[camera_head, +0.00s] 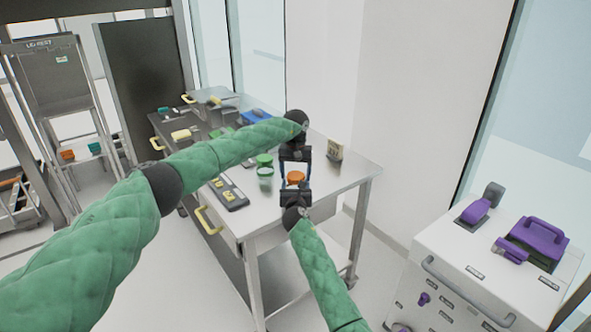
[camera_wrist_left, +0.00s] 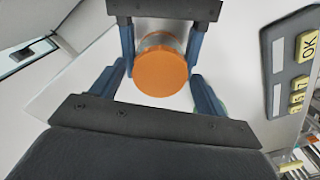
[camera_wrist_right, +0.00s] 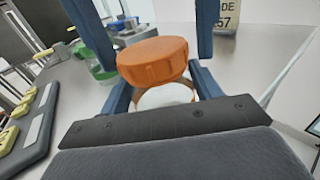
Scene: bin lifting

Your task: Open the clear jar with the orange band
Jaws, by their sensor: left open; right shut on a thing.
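The clear jar (camera_wrist_right: 165,96) has a broad orange lid (camera_wrist_right: 153,60) seated on it and stands upright near the table's front; the lid also shows in the head view (camera_head: 295,178). My right gripper (camera_head: 295,193) is shut on the jar body, below the lid. My left gripper (camera_wrist_left: 161,74) is open, with a finger on each side of the lid and gaps visible in the left wrist view. It reaches in from the opposite side, above my right gripper. Much of the jar body is hidden by the fingers.
A green-lidded jar (camera_head: 265,166) stands close by on the left. A dark keypad panel (camera_head: 229,194) lies left of it. A small lettered block (camera_head: 334,151) stands at the right on the metal table (camera_head: 345,178). A white cabinet with purple parts (camera_head: 455,265) is at the right.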

